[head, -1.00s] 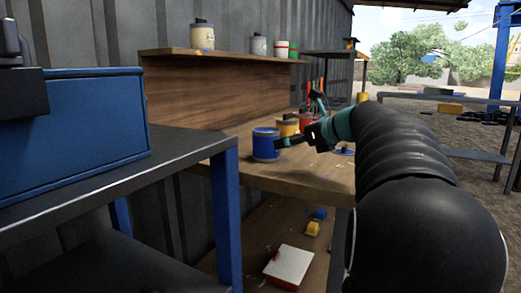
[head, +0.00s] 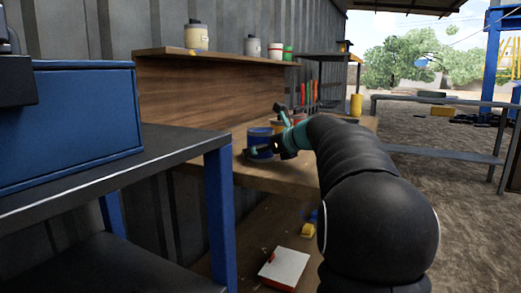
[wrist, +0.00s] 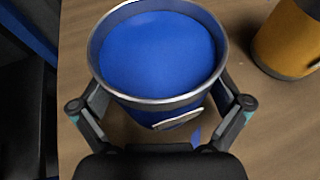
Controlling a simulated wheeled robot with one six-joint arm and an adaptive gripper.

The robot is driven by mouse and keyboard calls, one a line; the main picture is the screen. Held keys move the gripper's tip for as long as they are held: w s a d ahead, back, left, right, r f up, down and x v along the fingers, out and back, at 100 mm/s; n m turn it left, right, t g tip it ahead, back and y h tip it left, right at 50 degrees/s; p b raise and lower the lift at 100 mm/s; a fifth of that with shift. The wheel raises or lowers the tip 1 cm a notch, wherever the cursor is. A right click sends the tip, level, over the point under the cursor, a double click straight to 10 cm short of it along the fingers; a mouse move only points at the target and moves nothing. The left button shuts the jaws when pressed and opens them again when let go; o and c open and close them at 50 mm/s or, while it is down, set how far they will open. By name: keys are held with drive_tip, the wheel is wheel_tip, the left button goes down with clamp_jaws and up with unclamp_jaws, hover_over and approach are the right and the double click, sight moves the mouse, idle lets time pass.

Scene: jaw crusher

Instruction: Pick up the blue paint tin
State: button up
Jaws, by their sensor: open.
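The blue paint tin (head: 259,139) stands upright on the wooden bench (head: 285,181). It is round, with a metal rim and an open top full of blue paint, seen close up in the wrist view (wrist: 160,55). My gripper (head: 266,130) is at the tin, its fingers open. In the wrist view my gripper (wrist: 160,100) has one finger on either side of the tin's near half. The fingertips are partly hidden behind the tin, so I cannot tell whether they touch it.
A yellow-orange tin (wrist: 288,40) stands just right of the blue one. A wooden shelf (head: 215,58) with several containers rises behind. A dark table (head: 110,165) with a blue toolbox (head: 85,110) is at the left. A red-and-white box (head: 284,268) lies below.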

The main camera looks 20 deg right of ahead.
drive_tip(key=shift+r, duration=0.15)
drive_tip(key=c, duration=1.6)
